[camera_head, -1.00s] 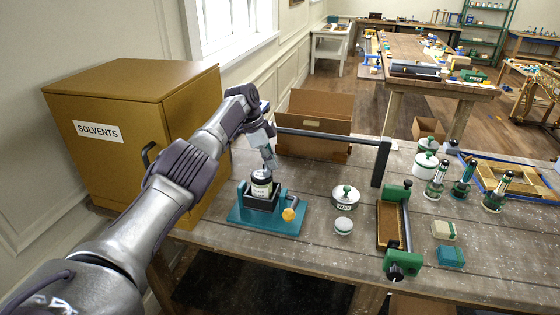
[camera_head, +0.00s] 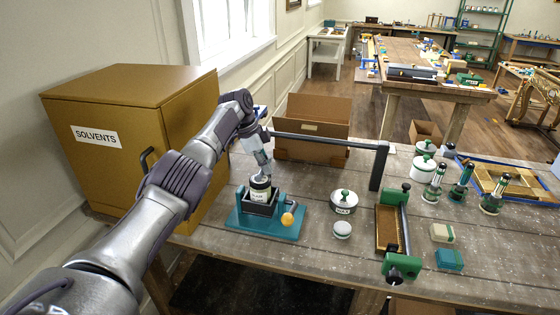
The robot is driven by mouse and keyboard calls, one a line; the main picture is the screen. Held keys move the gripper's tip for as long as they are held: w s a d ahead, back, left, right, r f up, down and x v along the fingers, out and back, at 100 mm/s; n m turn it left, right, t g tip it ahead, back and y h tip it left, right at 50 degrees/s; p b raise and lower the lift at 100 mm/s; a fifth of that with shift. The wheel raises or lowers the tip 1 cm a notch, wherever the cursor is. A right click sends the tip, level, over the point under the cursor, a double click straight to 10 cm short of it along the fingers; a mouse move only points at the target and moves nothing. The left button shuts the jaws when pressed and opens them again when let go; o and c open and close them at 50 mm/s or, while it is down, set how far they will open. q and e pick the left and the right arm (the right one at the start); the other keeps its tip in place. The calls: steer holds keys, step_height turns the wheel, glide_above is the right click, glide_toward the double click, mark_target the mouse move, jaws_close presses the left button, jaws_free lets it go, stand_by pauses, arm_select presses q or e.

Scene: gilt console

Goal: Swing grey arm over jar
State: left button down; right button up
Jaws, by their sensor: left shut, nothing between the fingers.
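The grey arm (camera_head: 325,139) is a dark horizontal bar on an upright post (camera_head: 378,167) on the bench. It reaches left from the post, and its far end meets my left gripper's outline behind the jar; I cannot tell whether they touch. The jar (camera_head: 260,191), with a dark lid and pale label, stands upright in a dark holder on a teal base (camera_head: 252,221). My left gripper (camera_head: 265,167) points down, shut and empty, just above and behind the jar's lid in the picture. Whether it touches the lid is unclear. My right gripper is not in view.
A yellow solvents cabinet (camera_head: 110,140) stands at the left. An open cardboard box (camera_head: 312,122) is behind the bar.

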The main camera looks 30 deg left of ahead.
arm_select(q)
steer(key=w+d+r+p, duration=0.1)
steer(key=d+p, duration=0.2)
steer(key=d, duration=0.1)
step_height(320, 180, up, 9)
steer(key=b, duration=0.4)
glide_above(267, 177)
steer(key=shift+d+r, duration=0.1)
steer(key=shift+d, duration=0.05)
